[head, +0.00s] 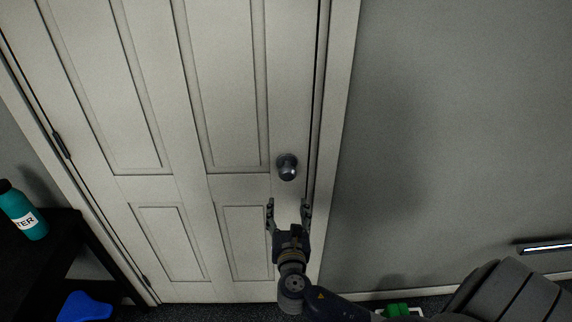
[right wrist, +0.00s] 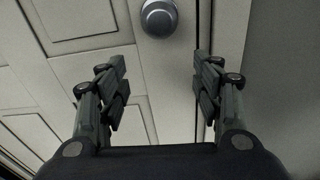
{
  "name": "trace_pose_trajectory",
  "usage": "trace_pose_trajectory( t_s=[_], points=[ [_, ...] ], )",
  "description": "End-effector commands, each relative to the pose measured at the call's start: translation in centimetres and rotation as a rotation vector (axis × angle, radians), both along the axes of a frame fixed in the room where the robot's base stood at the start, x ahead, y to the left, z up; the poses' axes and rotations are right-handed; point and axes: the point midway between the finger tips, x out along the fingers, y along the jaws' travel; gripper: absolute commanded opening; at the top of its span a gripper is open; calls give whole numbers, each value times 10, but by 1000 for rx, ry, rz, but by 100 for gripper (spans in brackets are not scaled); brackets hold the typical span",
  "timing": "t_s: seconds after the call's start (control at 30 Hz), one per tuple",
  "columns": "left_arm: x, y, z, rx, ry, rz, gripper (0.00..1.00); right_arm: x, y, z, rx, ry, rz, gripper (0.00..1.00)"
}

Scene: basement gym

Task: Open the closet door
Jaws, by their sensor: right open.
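The white panelled closet door (head: 196,192) is closed in its frame, with hinges on its left edge. Its round dark metal knob (head: 287,167) is near the right edge of the door. My right gripper (head: 288,203) is open and empty, just below the knob in the head view, fingers pointing up toward it. In the right wrist view the knob (right wrist: 159,17) shows at the top, beyond and between the open fingers (right wrist: 160,75). The knob is not between the fingertips, and no contact shows. My left gripper is not in view.
A dark table (head: 62,238) with a teal bottle (head: 24,214) stands left of the door, with a blue object (head: 85,306) low beside it. Bare grey wall (head: 450,130) is right of the frame. A green item (head: 398,310) and a dark padded object (head: 512,296) are at lower right.

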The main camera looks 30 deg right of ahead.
Motion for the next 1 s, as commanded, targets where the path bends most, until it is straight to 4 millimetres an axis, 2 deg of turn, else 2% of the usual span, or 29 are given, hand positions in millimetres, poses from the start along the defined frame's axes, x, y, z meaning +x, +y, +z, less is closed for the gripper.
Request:
trace_pose_trajectory(
  t_s=[0.03, 0.1, 0.2, 0.4, 0.7, 1.0],
  points=[
    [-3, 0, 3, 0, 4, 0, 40, 0, 0, 21, -45, -18, -3, 60],
    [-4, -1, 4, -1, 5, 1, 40, 1, 0, 36, -85, -32, -6, 60],
    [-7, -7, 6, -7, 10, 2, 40, 6, -3, 44, -109, -39, -9, 60],
    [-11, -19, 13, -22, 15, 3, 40, 35, -21, 45, -109, -39, -9, 60],
    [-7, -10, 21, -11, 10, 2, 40, 79, -48, 43, -104, -37, -9, 60],
    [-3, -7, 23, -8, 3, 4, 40, 92, -56, 41, -100, -37, -8, 60]
  ],
)
